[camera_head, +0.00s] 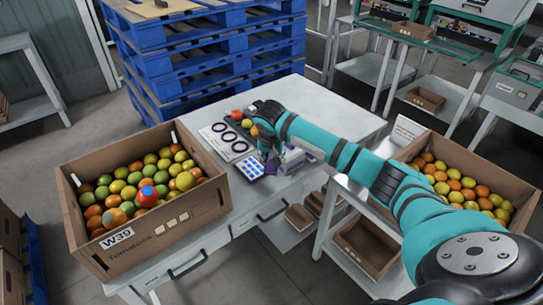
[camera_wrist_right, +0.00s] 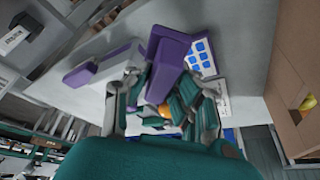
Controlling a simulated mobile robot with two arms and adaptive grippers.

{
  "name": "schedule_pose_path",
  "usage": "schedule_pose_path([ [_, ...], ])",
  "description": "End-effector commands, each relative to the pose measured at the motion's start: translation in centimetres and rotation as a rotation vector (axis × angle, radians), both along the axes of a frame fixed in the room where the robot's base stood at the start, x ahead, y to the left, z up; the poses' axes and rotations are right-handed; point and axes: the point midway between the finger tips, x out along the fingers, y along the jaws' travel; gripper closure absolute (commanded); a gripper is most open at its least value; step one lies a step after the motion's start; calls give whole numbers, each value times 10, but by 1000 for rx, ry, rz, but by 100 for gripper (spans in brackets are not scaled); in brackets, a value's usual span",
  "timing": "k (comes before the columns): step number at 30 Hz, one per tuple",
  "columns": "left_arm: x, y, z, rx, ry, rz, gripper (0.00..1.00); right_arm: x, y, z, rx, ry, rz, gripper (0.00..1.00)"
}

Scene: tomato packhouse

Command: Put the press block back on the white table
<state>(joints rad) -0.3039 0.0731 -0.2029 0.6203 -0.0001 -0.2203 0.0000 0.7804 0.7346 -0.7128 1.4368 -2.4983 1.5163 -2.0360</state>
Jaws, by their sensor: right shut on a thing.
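The white table (camera_head: 330,120) stands in the middle of the head view. My right gripper (camera_head: 270,152) is low over its front part, fingers pointing down. In the right wrist view the right gripper (camera_wrist_right: 165,108) is shut on a purple block (camera_wrist_right: 170,52), which I take as the press block. Its lower end is between the fingers. In the head view the arm and fingers largely hide it, and I cannot tell whether it touches the table. A white and purple piece (camera_wrist_right: 112,72) is beside it. My left gripper is not in view.
A pad with blue squares (camera_head: 250,168) lies by the gripper, with a white card of black rings (camera_head: 220,146) and a few tomatoes (camera_head: 237,115) behind. Tomato crates stand left (camera_head: 165,232) and right (camera_head: 478,217). The table's back right is clear. Blue pallets (camera_head: 210,60) stand behind.

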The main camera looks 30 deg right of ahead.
Motion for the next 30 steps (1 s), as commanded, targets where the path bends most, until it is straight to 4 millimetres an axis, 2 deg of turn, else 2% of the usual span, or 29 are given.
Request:
schedule_pose_path([
  [4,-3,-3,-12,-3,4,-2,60,0,0,-16,0,0,0,100],
  [18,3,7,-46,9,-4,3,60,0,-1,-62,-2,-1,0,100],
  [24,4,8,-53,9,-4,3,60,0,0,-71,-1,-2,0,100],
  [30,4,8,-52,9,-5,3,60,0,0,-72,-1,-1,1,100],
])
